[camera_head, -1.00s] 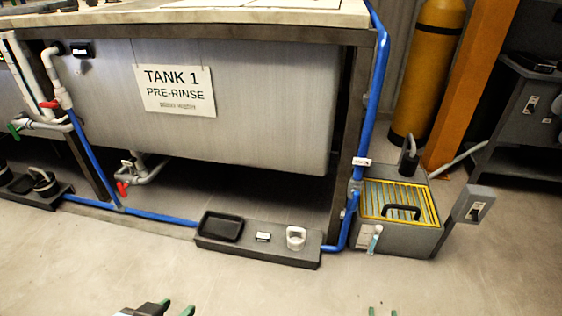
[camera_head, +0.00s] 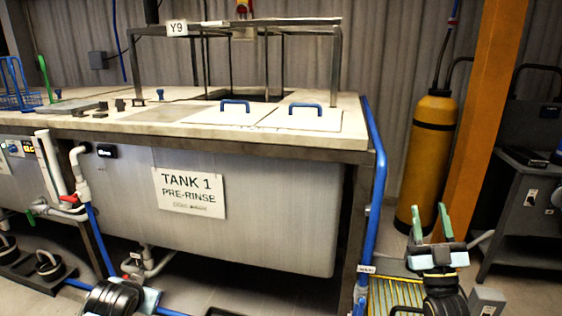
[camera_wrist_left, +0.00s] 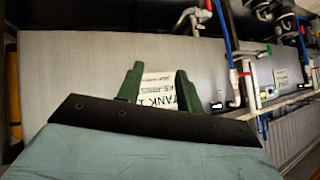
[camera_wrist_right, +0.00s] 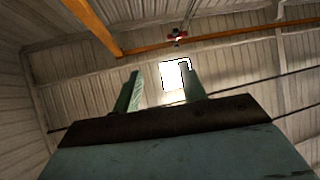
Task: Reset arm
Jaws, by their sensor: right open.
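My right gripper (camera_head: 430,224) shows at the lower right of the head view, pointing up with its two green fingers apart. Nothing is between them. In the right wrist view the open fingers (camera_wrist_right: 161,88) point towards the ceiling and a bright skylight. My left arm shows at the bottom of the head view, but its fingertips are not seen there. In the left wrist view my left gripper (camera_wrist_left: 158,85) has its fingers apart and empty, with the Tank 1 sign visible beyond them.
Tank 1 (camera_head: 250,218) stands ahead, with blue-handled lids (camera_head: 305,122) and a metal frame on top. A blue pipe (camera_head: 379,170) runs down its right corner. A yellow cylinder (camera_head: 427,160) and an orange post (camera_head: 488,110) stand right. A yellow grate (camera_head: 392,296) lies below.

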